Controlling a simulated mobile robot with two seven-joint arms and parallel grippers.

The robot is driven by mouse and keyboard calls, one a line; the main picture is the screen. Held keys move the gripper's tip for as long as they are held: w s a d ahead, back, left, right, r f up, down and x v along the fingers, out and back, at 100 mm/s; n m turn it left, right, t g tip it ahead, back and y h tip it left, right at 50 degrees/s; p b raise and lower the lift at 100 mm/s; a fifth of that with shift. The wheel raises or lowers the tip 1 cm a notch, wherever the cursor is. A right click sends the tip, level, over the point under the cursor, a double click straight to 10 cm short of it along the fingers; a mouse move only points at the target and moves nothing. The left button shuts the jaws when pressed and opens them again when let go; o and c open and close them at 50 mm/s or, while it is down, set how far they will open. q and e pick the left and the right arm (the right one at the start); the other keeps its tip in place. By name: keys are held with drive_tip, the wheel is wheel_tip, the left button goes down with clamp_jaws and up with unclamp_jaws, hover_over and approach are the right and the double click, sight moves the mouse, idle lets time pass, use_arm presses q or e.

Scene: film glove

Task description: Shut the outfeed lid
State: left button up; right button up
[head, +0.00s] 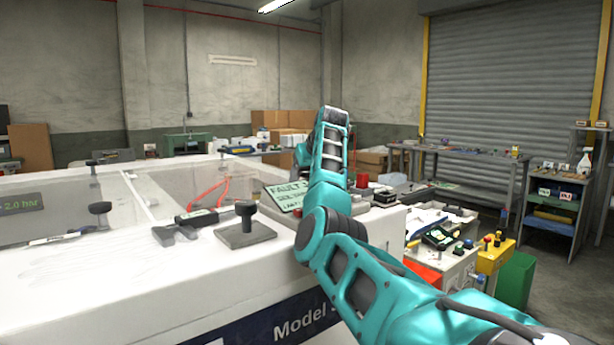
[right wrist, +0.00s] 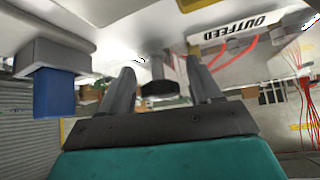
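In the right wrist view, which looks upside down, a white OUTFEED label (right wrist: 235,34) sits on a pale surface. A dark knob (right wrist: 158,80) hangs beside it, between the two fingers of my right gripper (right wrist: 160,90). The fingers are apart with gaps on both sides of the knob, so it is not clamped. In the head view my right arm (head: 325,175) reaches over the right side of the white machine (head: 130,280); its gripper is hidden behind the arm. I cannot tell how far the outfeed lid is open. My left gripper is not in view.
A black knob on a square plate (head: 246,236), a dark tool (head: 175,234) and a tilted FAULT display (head: 287,195) are on the machine's top. In the wrist view a blue block (right wrist: 54,92) is close to the left finger. Red cables (right wrist: 232,52) lie right of the fingers.

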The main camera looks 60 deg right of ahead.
drive_tip(key=shift+d, duration=0.1)
idle(0.3)
drive_tip(key=shift+s+r, duration=0.3)
drive_tip(key=shift+r, duration=0.15)
drive_tip(key=b+v, duration=0.1)
drive_tip(key=v, duration=1.1)
drive_tip(key=shift+w+f, duration=0.1)
